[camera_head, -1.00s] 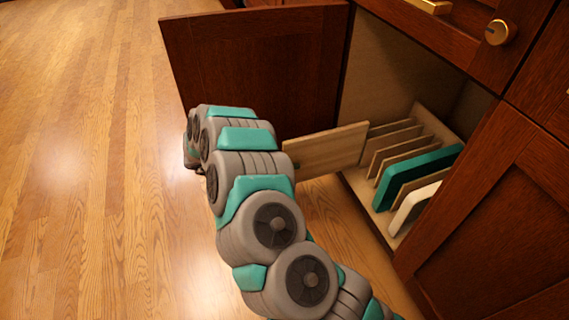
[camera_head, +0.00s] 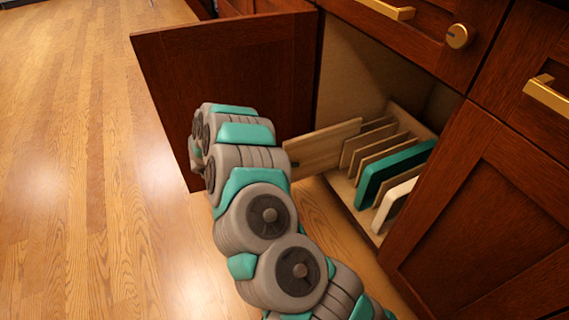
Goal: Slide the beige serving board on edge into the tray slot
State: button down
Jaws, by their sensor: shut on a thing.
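The beige serving board (camera_head: 318,148) stands on edge, held off the floor, at the mouth of the open cabinet. Its left end is hidden behind my arm. Its right end overlaps the leftmost divider of the tray rack (camera_head: 367,222) in the picture; I cannot tell whether it is inside a slot or in front of it. The rack has several thin beige dividers (camera_head: 378,147), with a teal board (camera_head: 396,170) and a white board (camera_head: 393,204) standing toward its right side. My gripper is hidden behind my own arm links.
The open cabinet door (camera_head: 235,75) stands behind my arm and the board. A closed dark wood door (camera_head: 490,205) bounds the opening on the right. Drawers with brass handles (camera_head: 388,9) are above. The wooden floor at left (camera_head: 80,180) is clear.

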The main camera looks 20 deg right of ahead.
aim_at(335, 146)
jog(key=shift+w+d+f+p, duration=0.15)
jog(key=shift+d+p, duration=0.4)
jog(key=shift+d, duration=2.1)
jog(key=shift+w+d+p, duration=0.25)
jog(key=shift+d+p, duration=0.35)
jog(key=shift+d, duration=2.1)
jog(key=shift+w+d+f+p, duration=0.15)
jog(key=shift+d+p, duration=0.4)
jog(key=shift+d, duration=2.1)
jog(key=shift+w+d+r, duration=0.1)
jog(key=shift+w+d, duration=0.05)
jog(key=shift+d, duration=0.85)
